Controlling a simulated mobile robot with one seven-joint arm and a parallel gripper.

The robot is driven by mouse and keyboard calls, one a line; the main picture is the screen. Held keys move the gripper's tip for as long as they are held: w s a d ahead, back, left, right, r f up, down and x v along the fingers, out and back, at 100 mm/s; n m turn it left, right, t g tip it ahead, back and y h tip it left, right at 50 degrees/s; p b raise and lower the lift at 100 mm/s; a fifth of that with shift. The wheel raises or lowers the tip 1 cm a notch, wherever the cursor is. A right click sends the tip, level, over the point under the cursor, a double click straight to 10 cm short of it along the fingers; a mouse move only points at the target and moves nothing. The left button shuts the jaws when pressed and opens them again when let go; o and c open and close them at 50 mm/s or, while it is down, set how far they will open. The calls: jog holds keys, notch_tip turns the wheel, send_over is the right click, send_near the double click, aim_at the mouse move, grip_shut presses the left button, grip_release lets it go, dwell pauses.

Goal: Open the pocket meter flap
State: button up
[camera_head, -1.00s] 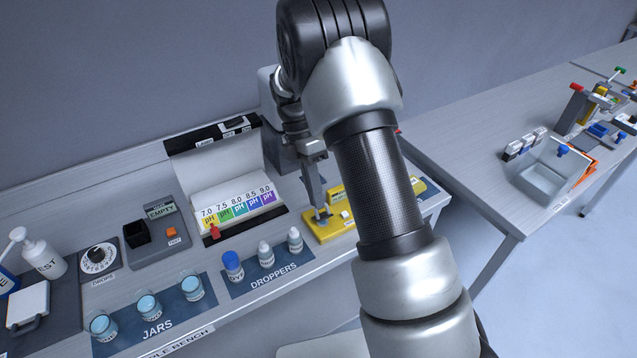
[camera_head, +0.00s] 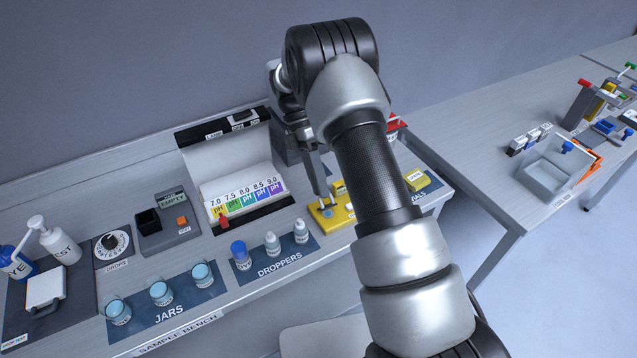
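A yellow device (camera_head: 330,218), which looks like the pocket meter, lies near the bench's front edge, right of the droppers. My arm covers its right part, and I cannot make out whether its flap is up or down. My gripper (camera_head: 325,200) points down over the device's left end, with its fingertips at or just above the yellow surface. Contact is unclear. The fingers are small and partly overlapped, so their opening does not show.
Three dropper bottles (camera_head: 272,244) stand left of the device. A pH colour chart with a lamp hood (camera_head: 225,150) stands behind them. Jars (camera_head: 161,292) are further left. A yellow block (camera_head: 417,180) lies right of my arm. A second table (camera_head: 480,125) is at right.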

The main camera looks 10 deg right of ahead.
jog(key=shift+o, duration=0.2)
jog(key=v, duration=0.7)
jog(key=shift+w+r+b, duration=0.15)
jog(key=shift+r+b, duration=0.1)
jog(key=shift+b, duration=0.05)
jog(key=s+d+r+m+t+y+b, duration=0.1)
jog(key=s+r+m+t+b, duration=0.25)
jog(key=m, duration=0.85)
jog(key=s+d+r+m+t+y+b, duration=0.1)
jog(key=s+r+m+t+b, duration=0.3)
jog(key=m, duration=0.8)
jog(key=s+d+r+m+t+y+b, duration=0.1)
jog(key=r+m+b, duration=0.3)
jog(key=m, duration=0.8)
jog(key=f+b, duration=0.1)
jog(key=f, duration=0.4)
jog(key=w+f+b, duration=0.1)
jog(key=f, duration=0.5)
jog(key=w+f+b, duration=0.1)
jog(key=f, duration=0.5)
jog(key=shift+w+a+f+b, duration=0.15)
jog(key=shift+a+b, duration=0.05)
jog(key=shift+b, duration=0.1)
